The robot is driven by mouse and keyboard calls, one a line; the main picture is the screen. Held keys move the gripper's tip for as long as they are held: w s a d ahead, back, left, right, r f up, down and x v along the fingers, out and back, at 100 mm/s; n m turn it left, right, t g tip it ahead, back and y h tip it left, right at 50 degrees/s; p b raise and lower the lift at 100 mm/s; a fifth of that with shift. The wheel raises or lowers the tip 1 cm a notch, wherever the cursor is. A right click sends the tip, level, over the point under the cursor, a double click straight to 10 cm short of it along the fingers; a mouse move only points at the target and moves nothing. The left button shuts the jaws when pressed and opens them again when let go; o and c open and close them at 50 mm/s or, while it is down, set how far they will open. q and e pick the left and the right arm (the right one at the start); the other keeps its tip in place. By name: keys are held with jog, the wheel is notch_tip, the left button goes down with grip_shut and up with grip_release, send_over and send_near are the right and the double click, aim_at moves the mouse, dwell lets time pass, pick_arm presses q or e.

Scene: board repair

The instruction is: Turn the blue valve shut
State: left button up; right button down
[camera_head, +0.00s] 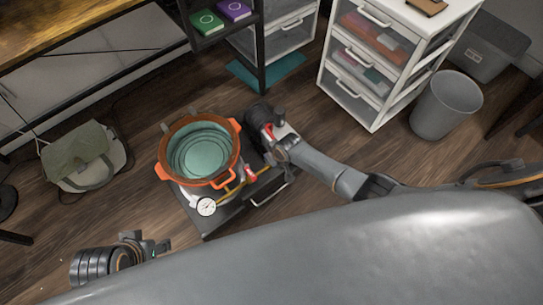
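No blue valve can be made out in the head view; it may be hidden. An orange pot (164,142) with a teal inside stands on a low unit on the floor. A round white gauge (206,207), a yellow pipe (234,188) and a small red handle (250,173) sit at its front right. My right arm reaches in from the right, and its dark wrist end is just right of the pot. My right gripper's fingers are hidden or too dark to tell.
A white drawer unit (345,97) and a grey bin (446,105) stand at the upper right. A green bag (79,152) lies on the floor at the left. A dark shelf holds a green book (206,22) and a purple book (234,9).

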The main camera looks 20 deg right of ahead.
dwell(0.3)
jog(key=c, duration=1.3)
grip_release()
jog(key=shift+r, duration=0.1)
jog(key=v, duration=1.1)
jog(key=shift+s+r, duration=0.2)
jog(key=shift+r, duration=0.15)
